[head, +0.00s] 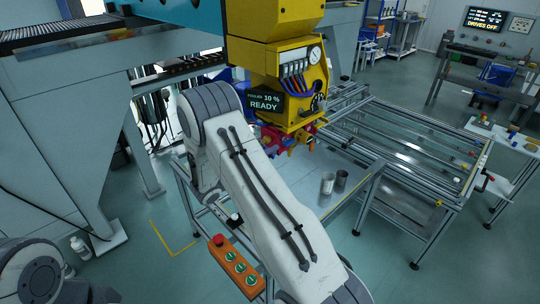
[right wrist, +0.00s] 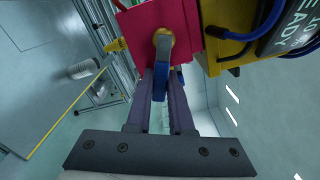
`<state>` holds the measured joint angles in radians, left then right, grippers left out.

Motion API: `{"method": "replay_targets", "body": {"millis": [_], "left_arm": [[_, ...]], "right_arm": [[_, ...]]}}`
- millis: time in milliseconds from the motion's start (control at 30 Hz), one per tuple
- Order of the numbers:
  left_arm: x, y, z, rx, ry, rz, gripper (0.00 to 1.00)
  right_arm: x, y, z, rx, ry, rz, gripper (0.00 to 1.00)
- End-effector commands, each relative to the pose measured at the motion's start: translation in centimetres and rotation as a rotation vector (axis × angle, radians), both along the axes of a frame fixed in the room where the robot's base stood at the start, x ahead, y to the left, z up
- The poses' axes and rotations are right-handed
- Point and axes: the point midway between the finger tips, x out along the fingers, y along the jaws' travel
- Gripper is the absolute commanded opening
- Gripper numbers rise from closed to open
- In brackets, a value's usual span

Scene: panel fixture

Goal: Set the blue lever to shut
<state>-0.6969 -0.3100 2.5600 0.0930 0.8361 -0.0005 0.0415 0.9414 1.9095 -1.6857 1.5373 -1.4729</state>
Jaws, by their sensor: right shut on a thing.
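The blue lever (right wrist: 160,84) shows in the right wrist view. Its grey arm hangs from a pivot on a red block (right wrist: 136,32), and its blue handle points toward my wrist. My right gripper (right wrist: 162,78) has its two dark fingers on either side of the blue handle and is shut on it. In the head view the red block (head: 280,137) hangs below the yellow unit (head: 265,68). My right arm largely hides the gripper there, and I cannot make out the lever clearly. My left gripper is not in view.
A screen reading READY (head: 265,103) and several hoses sit on the yellow unit close to my right gripper. An orange button box (head: 236,266) stands below. A table (head: 310,190) with two metal cups is to the right. A white bottle (head: 80,246) stands on the floor.

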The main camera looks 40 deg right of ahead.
Motion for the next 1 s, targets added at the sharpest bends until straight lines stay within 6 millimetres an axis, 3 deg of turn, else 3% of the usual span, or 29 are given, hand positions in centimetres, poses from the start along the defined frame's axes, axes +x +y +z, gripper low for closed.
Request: {"method": "replay_targets", "body": {"millis": [400,1000], "left_arm": [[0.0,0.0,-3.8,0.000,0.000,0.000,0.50],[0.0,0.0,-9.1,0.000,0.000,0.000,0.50]], "right_arm": [[1.0,0.1,-1.9,0.033,-0.399,0.001,0.00],[3.1,0.3,-3.1,0.076,-0.944,0.001,0.00]]}}
